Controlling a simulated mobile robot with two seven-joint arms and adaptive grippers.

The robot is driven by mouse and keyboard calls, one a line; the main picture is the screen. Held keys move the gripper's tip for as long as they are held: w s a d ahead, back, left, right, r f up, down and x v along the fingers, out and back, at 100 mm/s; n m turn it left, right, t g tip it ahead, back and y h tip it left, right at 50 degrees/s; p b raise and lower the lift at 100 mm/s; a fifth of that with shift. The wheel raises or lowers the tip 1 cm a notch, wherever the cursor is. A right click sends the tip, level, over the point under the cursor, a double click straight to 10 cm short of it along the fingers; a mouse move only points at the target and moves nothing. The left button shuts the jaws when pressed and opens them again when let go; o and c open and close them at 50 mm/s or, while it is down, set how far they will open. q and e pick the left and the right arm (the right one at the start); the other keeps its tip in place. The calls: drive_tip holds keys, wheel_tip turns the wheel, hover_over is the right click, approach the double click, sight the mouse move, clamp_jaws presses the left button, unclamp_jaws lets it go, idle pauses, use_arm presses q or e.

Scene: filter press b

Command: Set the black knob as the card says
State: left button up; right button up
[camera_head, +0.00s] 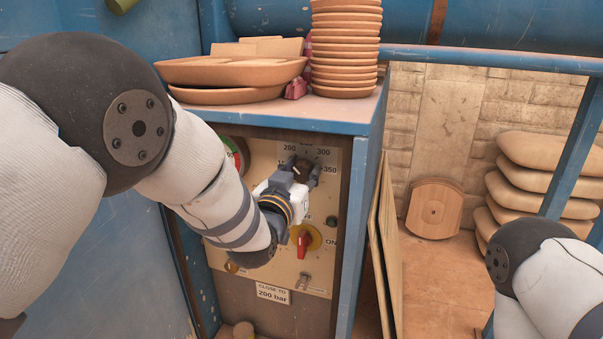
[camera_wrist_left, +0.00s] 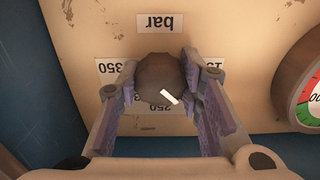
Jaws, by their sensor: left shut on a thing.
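The black knob (camera_head: 303,170) sits on the beige panel (camera_head: 262,165) among the labels 200, 300 and 350. My left gripper (camera_head: 299,175) is shut on it, one finger on each side. The wrist view shows the panel upside down, with the knob (camera_wrist_left: 158,77) between the fingers (camera_wrist_left: 160,85). Its white mark points to the lower right there, between 250 and the partly covered 150 label, toward where a finger hides the 200 label. The card (camera_head: 272,293) below reads "CLOSE TO 200 bar". My right gripper is out of view.
A red switch on a yellow plate (camera_head: 305,238) lies just below my left gripper. A round gauge (camera_head: 233,155) is to the left. Stacked wooden plates (camera_head: 345,45) stand on the blue cabinet top. Boards (camera_head: 386,250) lean against the cabinet's right side.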

use_arm(q)
drive_tip(key=o, duration=1.2)
drive_tip(key=shift+c, duration=0.2)
drive_tip(key=v, duration=1.2)
